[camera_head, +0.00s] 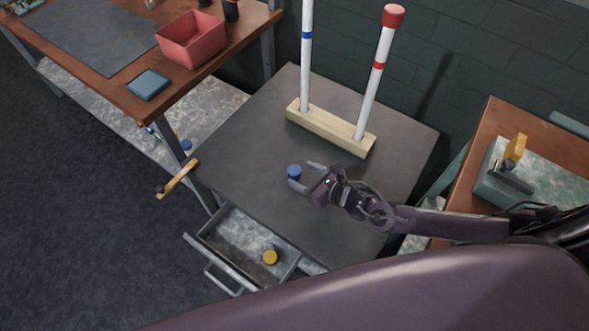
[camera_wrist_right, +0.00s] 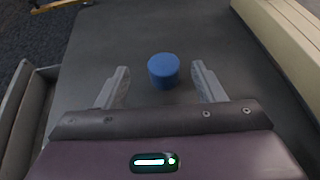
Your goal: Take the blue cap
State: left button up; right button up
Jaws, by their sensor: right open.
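The blue cap (camera_head: 294,171) is a short cylinder standing on the dark grey table top (camera_head: 237,150). My right gripper (camera_head: 304,175) is open, its two fingers pointing left toward the cap. In the right wrist view the cap (camera_wrist_right: 163,70) lies ahead, centred between the lines of the two fingers of the gripper (camera_wrist_right: 163,88). It looks to be near the fingertips, with a gap on each side and no finger touching it. My left gripper is not in view.
An open drawer (camera_head: 240,240) below holds a yellow cap (camera_head: 270,257). The table around the blue cap is clear.

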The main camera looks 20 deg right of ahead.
aim_at(298, 172)
jog(key=x, duration=0.3)
jog(key=f+x, duration=0.1)
jog(key=x, duration=0.1)
jog(key=shift+d, duration=0.3)
jog(key=shift+s, duration=0.1)
jog(key=c, duration=1)
jog(key=shift+r, duration=0.1)
jog(key=shift+c, duration=0.2)
